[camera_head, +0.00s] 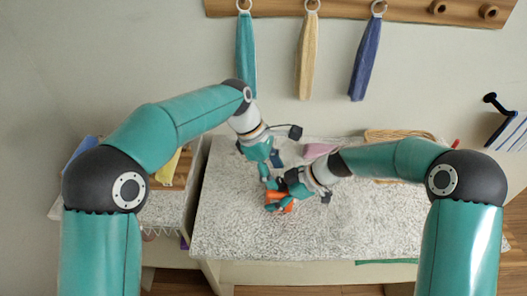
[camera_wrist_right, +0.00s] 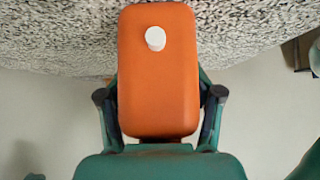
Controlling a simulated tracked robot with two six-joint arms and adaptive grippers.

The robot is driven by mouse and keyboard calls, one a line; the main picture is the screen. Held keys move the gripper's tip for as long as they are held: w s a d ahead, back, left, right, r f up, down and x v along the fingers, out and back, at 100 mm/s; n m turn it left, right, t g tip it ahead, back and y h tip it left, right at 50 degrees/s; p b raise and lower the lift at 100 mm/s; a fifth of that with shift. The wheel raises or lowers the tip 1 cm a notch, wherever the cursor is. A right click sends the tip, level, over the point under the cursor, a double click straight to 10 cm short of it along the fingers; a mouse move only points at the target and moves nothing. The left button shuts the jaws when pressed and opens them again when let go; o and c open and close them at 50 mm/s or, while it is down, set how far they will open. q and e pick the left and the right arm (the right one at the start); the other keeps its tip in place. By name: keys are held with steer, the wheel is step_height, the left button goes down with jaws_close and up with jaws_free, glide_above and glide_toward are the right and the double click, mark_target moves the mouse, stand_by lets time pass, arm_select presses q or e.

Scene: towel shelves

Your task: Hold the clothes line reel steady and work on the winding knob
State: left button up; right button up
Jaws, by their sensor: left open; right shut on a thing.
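The clothes line reel is an orange rounded block (camera_head: 288,206) above the speckled top, partly hidden by my grippers in the head view. My right gripper (camera_head: 279,197) is shut on it. In the right wrist view the reel (camera_wrist_right: 158,90) sits between the two fingers, its broad face toward the camera. The winding knob, a small white round peg (camera_wrist_right: 155,38), stands out near the upper end of that face. My left gripper (camera_head: 270,171) is open, just above and left of the reel in the head view. Whether it touches the reel cannot be told.
The speckled table (camera_head: 230,225) has free room in front and to the right. A pink cloth (camera_head: 318,150) and a wicker basket (camera_head: 398,134) lie at the back. Teal (camera_head: 246,55), cream (camera_head: 308,60) and blue (camera_head: 366,62) towels hang on the wall. A lower shelf stands left.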

mark_target(280, 184)
arm_select(q)
steer(key=v, duration=0.8)
steer(key=shift+a+r, duration=0.2)
steer(key=shift+r, duration=0.2)
steer(key=shift+w, duration=0.1)
steer(key=d+f+n, duration=0.1)
steer(key=f, duration=0.2)
steer(key=s+d+f+n+t, duration=0.1)
steer(key=d+f, duration=0.1)
steer(key=f, duration=0.2)
steer(key=d+f+n, duration=0.1)
steer(key=f, duration=0.3)
steer(key=shift+s+d+n, duration=0.25)
steer(key=shift+d+n, duration=0.05)
steer(key=shift+d, duration=0.05)
